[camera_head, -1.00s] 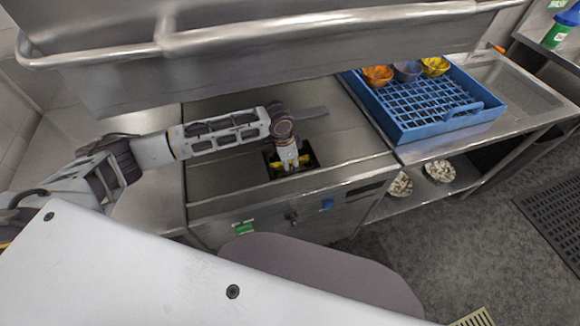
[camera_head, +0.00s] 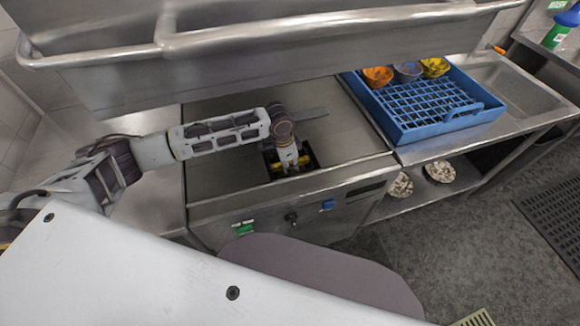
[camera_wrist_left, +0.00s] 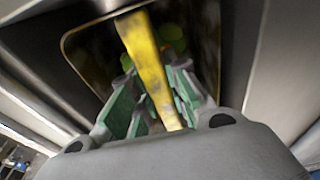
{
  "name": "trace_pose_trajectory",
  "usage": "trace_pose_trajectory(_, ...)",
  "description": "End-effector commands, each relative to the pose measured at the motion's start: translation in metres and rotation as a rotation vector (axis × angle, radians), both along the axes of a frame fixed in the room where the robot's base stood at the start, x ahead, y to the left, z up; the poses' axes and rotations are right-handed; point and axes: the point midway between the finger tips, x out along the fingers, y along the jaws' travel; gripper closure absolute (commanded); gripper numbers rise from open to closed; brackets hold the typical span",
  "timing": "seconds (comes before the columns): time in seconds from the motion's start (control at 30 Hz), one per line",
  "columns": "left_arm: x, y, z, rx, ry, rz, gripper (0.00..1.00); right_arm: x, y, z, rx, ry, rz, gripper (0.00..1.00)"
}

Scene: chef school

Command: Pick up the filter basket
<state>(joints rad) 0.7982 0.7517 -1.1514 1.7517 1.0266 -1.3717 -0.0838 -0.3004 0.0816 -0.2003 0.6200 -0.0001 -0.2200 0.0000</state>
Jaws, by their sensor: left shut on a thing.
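The filter basket sits in a dark rectangular opening in the steel worktop in the head view, mostly hidden. Its yellow part (camera_head: 303,161) shows beside my fingers. In the left wrist view it is a yellow bar (camera_wrist_left: 146,58) running between the green finger pads. My left gripper (camera_head: 291,166) points down into the opening and is shut on the yellow bar. Its fingers also show in the left wrist view (camera_wrist_left: 152,98). The rest of the basket is dark and hard to make out. My right gripper is not in view.
Steel worktop (camera_head: 230,165) surrounds the opening. A raised steel hood (camera_head: 270,55) with a bar handle hangs above my left arm. A blue dish rack (camera_head: 425,130) with several coloured bowls stands to the right. White bowls (camera_head: 440,171) sit on a lower shelf.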

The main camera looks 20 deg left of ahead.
Motion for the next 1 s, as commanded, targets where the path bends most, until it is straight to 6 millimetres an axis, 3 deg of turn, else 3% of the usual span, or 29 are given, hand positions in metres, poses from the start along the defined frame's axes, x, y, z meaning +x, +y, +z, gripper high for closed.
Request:
trace_pose_trajectory(0.33,0.001,0.0,0.015,-0.001,-0.003,0.0,1.0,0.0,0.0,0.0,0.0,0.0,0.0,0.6)
trace_pose_trajectory(0.8,0.001,-0.001,0.08,-0.002,-0.002,0.0,1.0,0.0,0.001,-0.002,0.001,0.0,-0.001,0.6)
trace_pose_trajectory(1.0,0.001,0.0,0.097,-0.001,-0.002,0.0,1.0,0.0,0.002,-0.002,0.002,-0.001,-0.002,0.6)
